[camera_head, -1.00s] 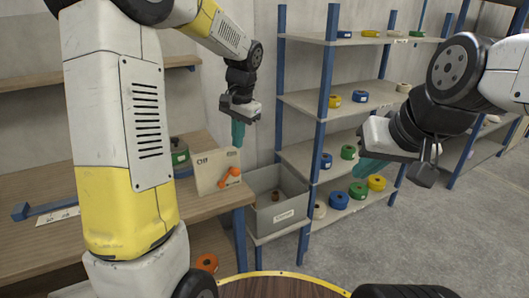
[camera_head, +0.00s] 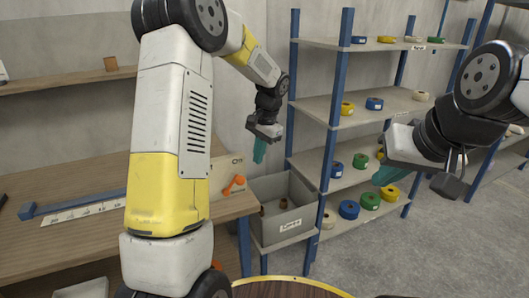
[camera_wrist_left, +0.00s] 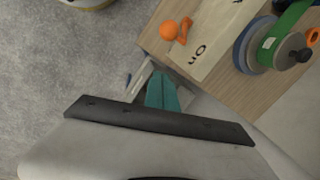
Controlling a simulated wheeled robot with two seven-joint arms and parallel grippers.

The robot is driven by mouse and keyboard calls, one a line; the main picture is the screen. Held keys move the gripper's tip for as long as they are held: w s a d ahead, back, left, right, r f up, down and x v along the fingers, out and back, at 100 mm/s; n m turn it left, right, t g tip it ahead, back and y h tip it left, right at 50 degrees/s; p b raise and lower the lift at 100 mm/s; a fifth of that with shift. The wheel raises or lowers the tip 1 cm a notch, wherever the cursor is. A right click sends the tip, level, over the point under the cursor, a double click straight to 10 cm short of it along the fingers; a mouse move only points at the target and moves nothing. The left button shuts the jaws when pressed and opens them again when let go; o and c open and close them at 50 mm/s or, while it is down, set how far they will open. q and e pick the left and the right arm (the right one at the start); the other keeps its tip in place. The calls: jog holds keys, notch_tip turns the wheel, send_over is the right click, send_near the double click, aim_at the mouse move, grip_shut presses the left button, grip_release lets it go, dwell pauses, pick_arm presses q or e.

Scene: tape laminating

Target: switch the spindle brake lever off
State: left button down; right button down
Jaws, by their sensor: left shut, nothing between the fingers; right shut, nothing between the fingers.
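The brake lever (camera_head: 235,185) is orange and sits on a pale panel (camera_head: 226,166) at the bench's right end. In the left wrist view the orange lever (camera_wrist_left: 169,29) is near the panel's edge, and an upside-down "On" mark shows on the panel (camera_wrist_left: 215,38). A spindle with a green roll (camera_wrist_left: 290,18) stands beside it. My left gripper (camera_head: 259,150), with teal fingers, is shut and empty, above and to the right of the lever, apart from it. Its fingers show in the left wrist view (camera_wrist_left: 162,92). My right gripper (camera_head: 387,175) is shut and empty, far right of the panel.
A grey bin (camera_head: 285,225) with brown rolls inside stands right of the bench (camera_head: 80,235). A blue-posted shelf (camera_head: 345,180) with several coloured tape rolls stands behind. A blue bar (camera_head: 75,203) lies on the bench. My left arm hides part of the bench.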

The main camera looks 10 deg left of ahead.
pick_arm(q)
jog(key=s+a+f, duration=0.3)
jog(key=f, duration=0.2)
jog(key=shift+f, duration=0.3)
jog(key=shift+a, duration=0.15)
